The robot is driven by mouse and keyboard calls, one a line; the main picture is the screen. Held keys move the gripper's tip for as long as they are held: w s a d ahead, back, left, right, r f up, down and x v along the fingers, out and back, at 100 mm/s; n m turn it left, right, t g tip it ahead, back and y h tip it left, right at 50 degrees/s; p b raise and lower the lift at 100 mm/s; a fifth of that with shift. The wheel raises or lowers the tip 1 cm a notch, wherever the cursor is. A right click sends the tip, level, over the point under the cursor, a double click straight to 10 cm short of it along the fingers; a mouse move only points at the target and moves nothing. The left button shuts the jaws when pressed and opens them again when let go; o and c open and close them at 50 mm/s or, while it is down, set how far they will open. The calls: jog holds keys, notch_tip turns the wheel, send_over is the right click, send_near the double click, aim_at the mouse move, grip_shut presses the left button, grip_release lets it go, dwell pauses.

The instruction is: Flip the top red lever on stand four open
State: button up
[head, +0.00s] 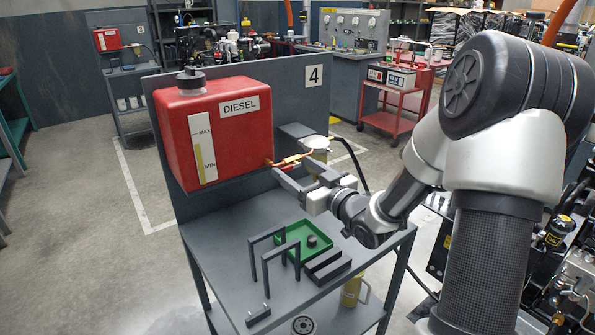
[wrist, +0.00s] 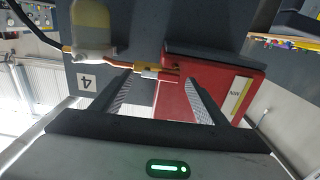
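Stand four has a grey back panel with a "4" sign (head: 314,76) and a red diesel tank (head: 215,135) on it. A brass valve and line (head: 290,161) runs from the tank's lower right side to a pale filter (head: 317,145). A small red part, likely the lever (head: 269,162), shows at the tank end of the line. My gripper (head: 291,167) is open, its fingers pointing at the valve. In the wrist view, the brass fitting (wrist: 150,72) lies between and beyond the open fingertips. The lever's exact position is hard to tell, and contact is not clear.
Below, the stand's shelf (head: 220,236) holds a green tray (head: 303,240), dark bracket frames (head: 268,262) and dark blocks. A black hose (head: 357,165) hangs right of the filter. A red cart (head: 398,100) stands behind. Floor to the left is clear.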

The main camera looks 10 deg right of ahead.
jog(key=p+v, duration=0.6)
jog(key=v, duration=1.1)
jog(key=shift+s, duration=0.2)
jog(key=shift+d+f, duration=0.1)
jog(key=shift+w, duration=0.1)
